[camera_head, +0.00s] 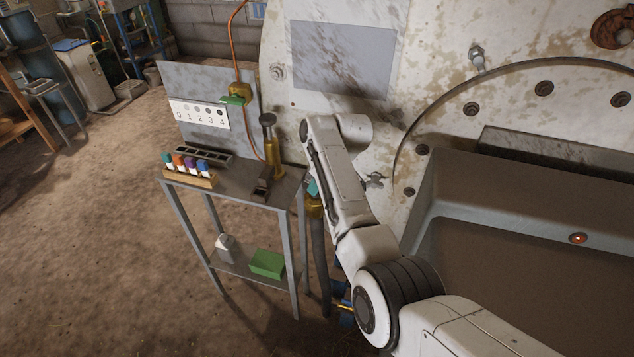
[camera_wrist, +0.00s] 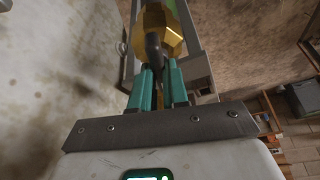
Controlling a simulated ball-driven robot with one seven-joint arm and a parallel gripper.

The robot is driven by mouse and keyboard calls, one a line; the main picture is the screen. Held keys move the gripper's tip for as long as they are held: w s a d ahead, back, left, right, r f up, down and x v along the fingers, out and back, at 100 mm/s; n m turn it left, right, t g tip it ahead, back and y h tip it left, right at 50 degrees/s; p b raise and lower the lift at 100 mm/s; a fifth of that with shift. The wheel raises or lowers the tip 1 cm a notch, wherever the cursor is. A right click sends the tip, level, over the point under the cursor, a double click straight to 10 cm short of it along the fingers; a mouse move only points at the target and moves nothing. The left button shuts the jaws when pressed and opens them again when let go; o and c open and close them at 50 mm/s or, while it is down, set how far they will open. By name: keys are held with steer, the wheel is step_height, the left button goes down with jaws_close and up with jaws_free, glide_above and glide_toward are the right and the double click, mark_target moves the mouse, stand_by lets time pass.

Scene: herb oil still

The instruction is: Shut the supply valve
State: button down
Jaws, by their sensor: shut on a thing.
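A brass valve (camera_head: 314,208) sits low beside the big white tank, right of the small metal table, above a thick grey hose. In the wrist view the brass body (camera_wrist: 168,38) is straight ahead, with a dark lever (camera_wrist: 153,48) in front of it. My gripper (camera_head: 312,188) reaches down to this valve from above. In the wrist view its teal fingers (camera_wrist: 161,88) are shut on the dark lever. My arm hides part of the valve in the head view. I cannot tell how far the lever is turned.
The metal table (camera_head: 232,182) carries a rack of coloured vials (camera_head: 188,170) and a brass burner-like column (camera_head: 270,145). A green box (camera_head: 267,263) lies on the lower shelf.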

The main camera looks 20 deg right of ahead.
steer(key=shift+w+n+g+y+b, duration=0.1)
steer(key=shift+n+g+y+b, duration=0.25)
steer(key=shift+n, duration=0.6)
steer(key=shift+n+g+y+b, duration=0.2)
steer(key=shift+n+b, duration=0.25)
steer(key=shift+n, duration=0.5)
steer(key=shift+r, duration=0.1)
steer(key=c, duration=1.1)
jaws_free()
steer(key=v, duration=1)
steer(key=shift+d+r, duration=0.2)
steer(key=shift+r, duration=0.05)
